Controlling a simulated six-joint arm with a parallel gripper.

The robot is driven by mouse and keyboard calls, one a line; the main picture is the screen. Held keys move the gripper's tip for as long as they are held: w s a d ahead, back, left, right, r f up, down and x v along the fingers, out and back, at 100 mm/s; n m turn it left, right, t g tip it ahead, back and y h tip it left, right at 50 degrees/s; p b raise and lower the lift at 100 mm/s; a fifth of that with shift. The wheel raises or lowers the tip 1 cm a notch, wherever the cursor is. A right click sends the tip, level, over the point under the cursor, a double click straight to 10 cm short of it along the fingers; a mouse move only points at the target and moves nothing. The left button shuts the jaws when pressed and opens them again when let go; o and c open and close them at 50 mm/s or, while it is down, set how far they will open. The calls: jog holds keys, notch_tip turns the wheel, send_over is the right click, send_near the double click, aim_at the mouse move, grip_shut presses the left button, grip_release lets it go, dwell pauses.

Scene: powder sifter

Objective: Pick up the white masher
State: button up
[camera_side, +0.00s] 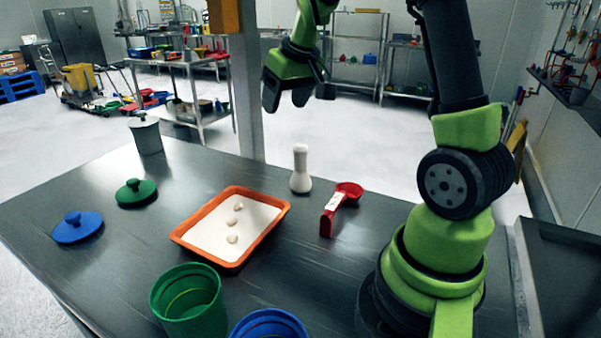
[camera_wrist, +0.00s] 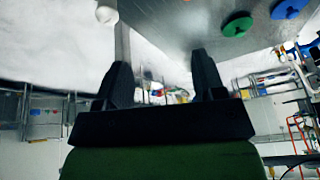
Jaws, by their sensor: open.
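The white masher (camera_side: 301,170) stands upright on the dark metal table (camera_side: 85,195), between the orange tray and the red scoop. In the wrist view, a white rounded end (camera_wrist: 107,14) at the top edge looks like the masher's top. My gripper (camera_side: 287,100) hangs in the air above and beyond the masher, apart from it. The wrist view shows its two black fingers (camera_wrist: 160,75) spread wide with nothing between them.
An orange tray (camera_side: 184,242) holds white powder with several lumps. A red scoop (camera_side: 340,208) lies right of the masher. Green (camera_side: 136,192) and blue (camera_side: 77,228) lids, a grey canister (camera_side: 146,135), a green bucket (camera_side: 187,302) and a blue bucket (camera_side: 268,325) are around. A post rises behind the table.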

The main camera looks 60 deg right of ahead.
jog(key=g, duration=0.1)
send_over(299, 155)
jog(key=s, duration=0.1)
notch_tip(299, 155, down, 8)
jog(key=x, duration=0.4)
jog(key=shift+s+d+f, duration=0.1)
jog(key=shift+d+f, duration=0.05)
jog(key=shift+d, duration=0.05)
jog(key=x, duration=0.5)
jog(key=shift+s+d+f, duration=0.2)
jog(key=shift+d+f, duration=0.05)
jog(key=shift+f, duration=0.15)
jog(key=c, duration=1.2)
jog(key=shift+o, duration=0.2)
jog(key=shift+r, duration=0.1)
notch_tip(299, 155, up, 10)
jog(key=shift+f, duration=0.1)
